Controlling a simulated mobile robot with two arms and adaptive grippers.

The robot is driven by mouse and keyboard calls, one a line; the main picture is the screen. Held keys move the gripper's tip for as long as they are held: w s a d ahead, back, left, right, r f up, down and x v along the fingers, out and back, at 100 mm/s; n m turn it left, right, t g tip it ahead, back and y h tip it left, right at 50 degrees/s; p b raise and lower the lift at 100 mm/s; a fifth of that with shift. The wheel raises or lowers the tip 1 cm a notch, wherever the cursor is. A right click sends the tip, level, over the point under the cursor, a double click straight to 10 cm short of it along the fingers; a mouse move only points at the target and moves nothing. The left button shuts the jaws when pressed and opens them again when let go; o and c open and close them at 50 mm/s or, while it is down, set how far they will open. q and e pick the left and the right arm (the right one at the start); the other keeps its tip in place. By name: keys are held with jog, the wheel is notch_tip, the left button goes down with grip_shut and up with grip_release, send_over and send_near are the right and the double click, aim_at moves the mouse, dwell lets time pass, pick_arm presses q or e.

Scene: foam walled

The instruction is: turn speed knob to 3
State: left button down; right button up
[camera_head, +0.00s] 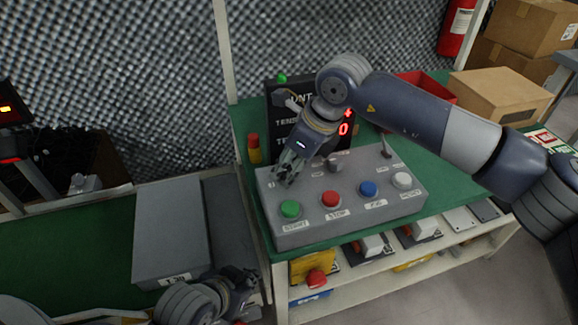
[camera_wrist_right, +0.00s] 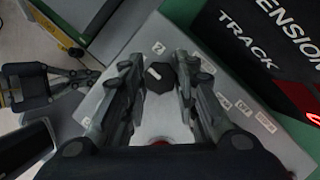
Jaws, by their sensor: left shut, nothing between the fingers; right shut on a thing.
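The grey control box (camera_head: 345,205) stands on a green table. My right gripper (camera_head: 287,172) reaches down onto its rear left part and hides the knob there in the head view. In the right wrist view my right gripper (camera_wrist_right: 160,65) has a finger on each side of a dark faceted knob (camera_wrist_right: 160,78), which I take to be the speed knob; its name label is not readable. A white "2" label (camera_wrist_right: 158,47) lies just beyond the knob. A second knob (camera_head: 333,164) stands to the right, apart from the gripper. My left gripper (camera_head: 241,279) is shut and empty, low and left of the box.
Green (camera_head: 290,209), red (camera_head: 331,199), blue (camera_head: 369,188) and white (camera_head: 402,180) buttons line the box's front. A lever (camera_head: 386,149) stands at its rear right. A black display (camera_head: 347,133) rises behind. A grey case (camera_head: 170,230) lies left; a cardboard box (camera_head: 500,95) stands right.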

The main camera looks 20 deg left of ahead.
dwell(0.3)
jog(key=o, duration=1)
jog(key=shift+r, duration=0.1)
jog(key=v, duration=1.1)
jog(key=shift+d+r, duration=0.1)
jog(key=shift+r, duration=0.3)
